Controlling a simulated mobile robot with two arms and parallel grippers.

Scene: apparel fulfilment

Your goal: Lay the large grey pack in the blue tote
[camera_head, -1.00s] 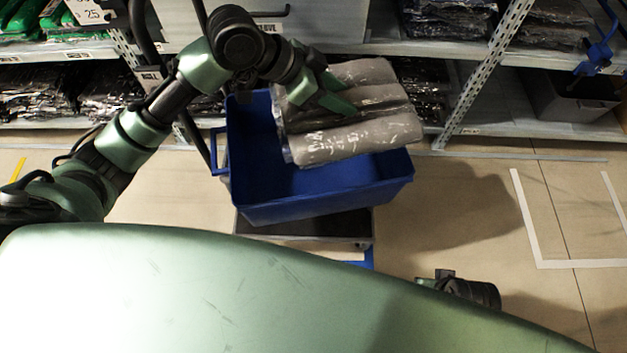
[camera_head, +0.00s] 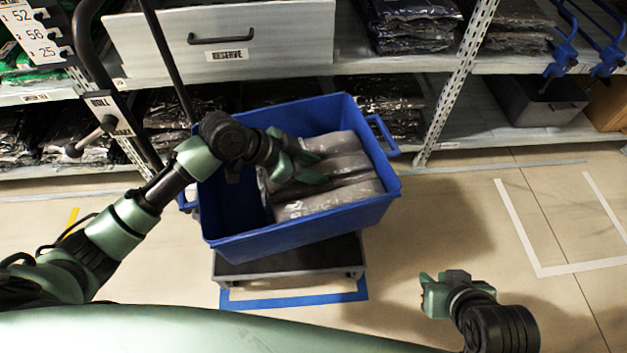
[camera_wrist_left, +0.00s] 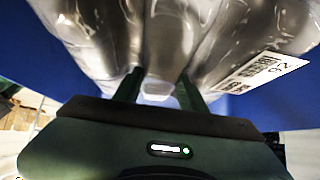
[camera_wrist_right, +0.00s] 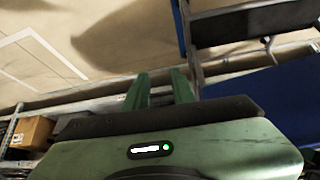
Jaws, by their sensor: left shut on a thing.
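The large grey pack (camera_head: 325,185) is shiny wrapped grey plastic with lengthwise folds. In the head view it is inside the blue tote (camera_head: 290,240), toward the right side. Whether it rests on the tote's floor cannot be told. My left gripper (camera_head: 312,170) is over the pack and shut on it. The left wrist view shows the pack (camera_wrist_left: 180,40) filling the top, with a white label, between the fingers. My right gripper (camera_head: 432,290) is away from the tote at the lower right. Its fingers (camera_wrist_right: 160,88) are apart with nothing between them.
The tote stands on a low dark stand (camera_head: 285,262) over a blue floor mark (camera_head: 295,303). Shelves behind hold dark wrapped packs (camera_head: 415,25) and a grey bin (camera_head: 540,100). A black cart handle (camera_head: 85,50) rises at left. The floor at right is clear.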

